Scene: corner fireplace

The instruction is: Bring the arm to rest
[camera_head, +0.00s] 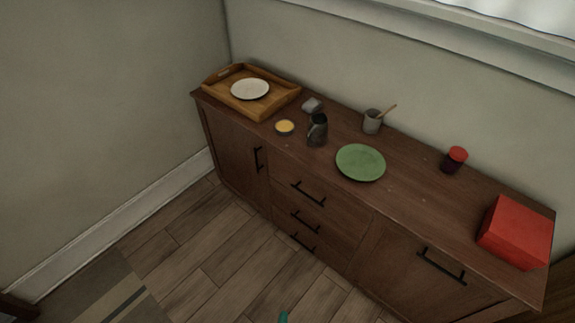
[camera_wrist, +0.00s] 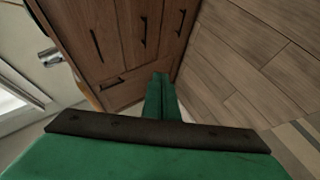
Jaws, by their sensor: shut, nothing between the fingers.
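My gripper (camera_wrist: 161,97) shows in the wrist view as green fingers pressed together with nothing between them. It hangs in open air in front of the brown wooden sideboard (camera_wrist: 125,25), whose drawers and black handles show beyond the fingers. In the head view only a small green tip (camera_head: 283,317) of it shows at the bottom edge, over the wood floor. The rest of my arm is out of that view.
The sideboard (camera_head: 225,143) carries a wooden tray (camera_head: 262,110) with a white plate (camera_head: 250,89), a green plate (camera_head: 361,162), a dark pitcher (camera_head: 318,130), a cup (camera_head: 371,122), a red-lidded jar (camera_head: 454,160) and a red box (camera_head: 516,233). The floor (camera_head: 205,265) before it is clear.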

